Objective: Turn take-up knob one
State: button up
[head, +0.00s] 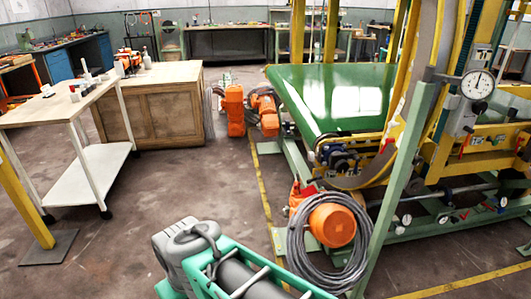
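The large machine with a glossy green table (335,95) fills the right half of the head view. Several small round pale parts (405,219) sit along its low rail at the right, possibly knobs; I cannot tell which, if any, is take-up knob one. A round white dial (478,85) is mounted higher on the machine's right side. A red part (388,145) shows on the curved frame near the middle. My gripper is not in this view.
An orange reel (332,226) with coiled grey cable stands on the floor before the machine. A grey and teal motor-like unit (235,265) fills the bottom centre. A white trolley (110,165) and wooden cabinet (165,108) stand left. The floor between is clear.

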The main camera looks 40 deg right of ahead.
aim_at(311, 156)
jog(key=u, duration=0.35)
jog(key=i, duration=1.05)
jog(key=z, duration=0.6)
jog(key=i, duration=0.8)
jog(key=z, duration=0.6)
